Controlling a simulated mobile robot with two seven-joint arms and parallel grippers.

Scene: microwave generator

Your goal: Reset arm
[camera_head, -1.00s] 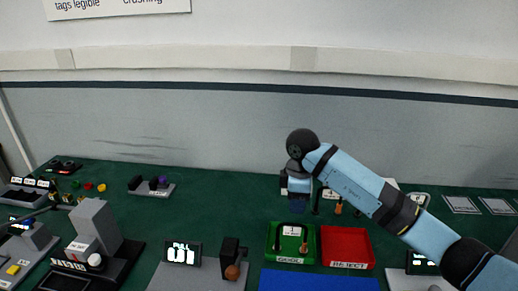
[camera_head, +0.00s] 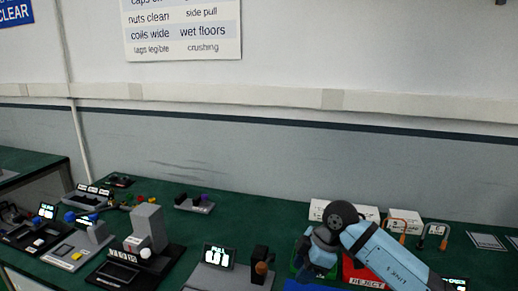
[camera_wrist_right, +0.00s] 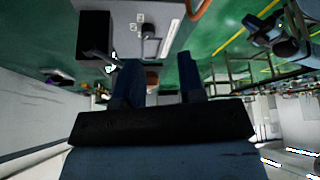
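My right arm comes in from the lower right of the head view. Its gripper (camera_head: 316,262) hangs low over the bench, in front of the green tray (camera_head: 297,268), and hides most of it. In the right wrist view the two dark blue fingers (camera_wrist_right: 164,80) stand apart, with no object clearly held between them. A grey device shows beyond them. My left gripper is in neither view.
The red REJECT tray (camera_head: 364,277) lies beside the arm, partly covered. A grey device with a lit display (camera_head: 219,258) and an orange-knobbed black block (camera_head: 260,268) stand left of the gripper. More devices, including a grey tower (camera_head: 149,226), fill the left.

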